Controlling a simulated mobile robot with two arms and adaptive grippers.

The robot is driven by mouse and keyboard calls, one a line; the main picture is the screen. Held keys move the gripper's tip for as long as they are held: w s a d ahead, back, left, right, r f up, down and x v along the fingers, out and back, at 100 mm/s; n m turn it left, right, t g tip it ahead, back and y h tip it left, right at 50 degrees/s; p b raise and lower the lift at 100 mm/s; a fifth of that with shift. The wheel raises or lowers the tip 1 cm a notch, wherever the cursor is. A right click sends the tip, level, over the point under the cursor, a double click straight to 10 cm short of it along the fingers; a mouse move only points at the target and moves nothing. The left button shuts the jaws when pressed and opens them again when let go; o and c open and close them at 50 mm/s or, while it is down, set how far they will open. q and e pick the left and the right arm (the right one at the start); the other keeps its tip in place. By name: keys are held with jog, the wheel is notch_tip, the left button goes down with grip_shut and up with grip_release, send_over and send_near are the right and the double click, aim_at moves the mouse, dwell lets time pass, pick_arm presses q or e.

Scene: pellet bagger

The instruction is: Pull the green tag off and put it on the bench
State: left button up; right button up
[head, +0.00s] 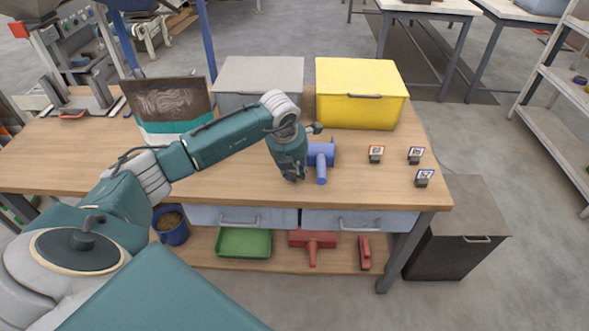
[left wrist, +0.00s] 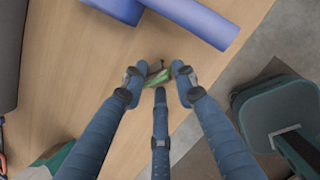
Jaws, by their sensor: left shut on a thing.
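The green tag (left wrist: 155,79) shows in the left wrist view between the fingertips of my left gripper (left wrist: 157,82). It is small, green with a grey part, and partly hidden by the fingers. My left gripper (head: 292,177) is shut on it, low over the wooden bench (head: 235,187). I cannot tell whether the tag touches the bench. In the head view the fingers hide the tag. A blue T-shaped tool (head: 321,160) lies just right of the gripper; it also shows in the left wrist view (left wrist: 200,18). My right gripper is not in view.
A grey box (head: 260,74) and a yellow box (head: 361,96) stand at the back. A bag (head: 168,104) stands at back left. A dark bin (head: 458,231) is right of the bench.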

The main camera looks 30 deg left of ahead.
pick_arm(q)
jog(key=shift+f, duration=0.25)
jog(key=shift+f+b, duration=0.15)
jog(key=shift+b, duration=0.15)
jog(key=o, duration=1.2)
